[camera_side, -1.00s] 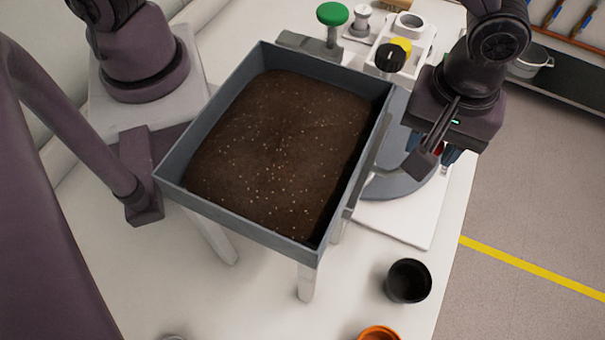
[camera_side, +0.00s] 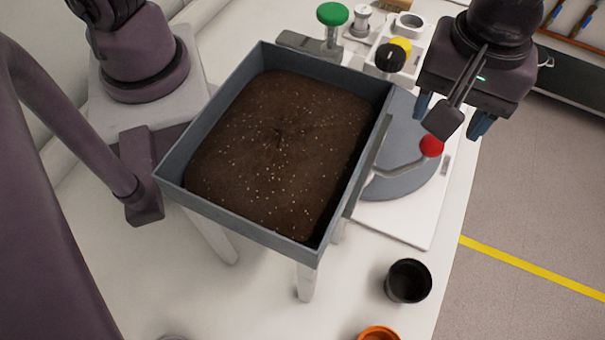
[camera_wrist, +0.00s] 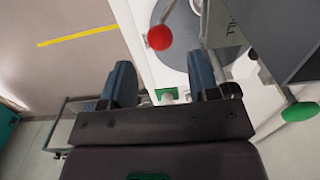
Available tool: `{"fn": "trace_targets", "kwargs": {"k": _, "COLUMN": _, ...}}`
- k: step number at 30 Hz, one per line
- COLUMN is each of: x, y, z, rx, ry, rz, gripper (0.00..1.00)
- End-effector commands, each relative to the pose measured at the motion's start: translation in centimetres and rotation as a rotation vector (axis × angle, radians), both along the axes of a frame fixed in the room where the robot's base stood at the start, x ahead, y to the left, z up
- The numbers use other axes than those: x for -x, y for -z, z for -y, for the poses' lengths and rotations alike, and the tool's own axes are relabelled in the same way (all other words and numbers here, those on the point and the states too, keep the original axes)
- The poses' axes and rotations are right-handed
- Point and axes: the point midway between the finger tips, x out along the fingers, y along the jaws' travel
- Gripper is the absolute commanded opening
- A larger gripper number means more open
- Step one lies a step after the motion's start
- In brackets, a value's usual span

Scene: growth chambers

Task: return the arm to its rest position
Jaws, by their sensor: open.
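My gripper (camera_side: 452,112) is at the upper right in the side view, raised above the right edge of the white table. Its two blue fingers are apart with nothing between them, also in the wrist view (camera_wrist: 161,82). The red ball knob (camera_side: 432,146) on a grey lever is just below the gripper in the side view. In the wrist view the red ball (camera_wrist: 159,38) lies beyond the fingertips, apart from them. The lever sits over a round grey disc (camera_side: 405,181) on a white base.
A grey tray (camera_side: 236,237) of dark soil with pale specks stands on legs mid-table. A green knob (camera_side: 332,14) and a black knob (camera_side: 390,58) are behind it. A black pot (camera_side: 408,281) and an orange pot (camera_side: 379,334) are in front. Space right of the table is open floor.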

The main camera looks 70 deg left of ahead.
Motion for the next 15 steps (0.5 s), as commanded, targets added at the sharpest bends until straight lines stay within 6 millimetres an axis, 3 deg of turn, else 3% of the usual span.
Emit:
{"fn": "trace_targets", "kwargs": {"k": 6, "x": 0.0, "y": -1.8, "z": 0.0, "rx": 0.000, "ry": 0.000, "rz": 0.001, "gripper": 0.55}}
{"fn": "trace_targets", "kwargs": {"k": 15, "x": 0.0, "y": -2.0, "z": 0.0, "rx": 0.001, "ry": 0.000, "rz": 0.001, "gripper": 0.55}}
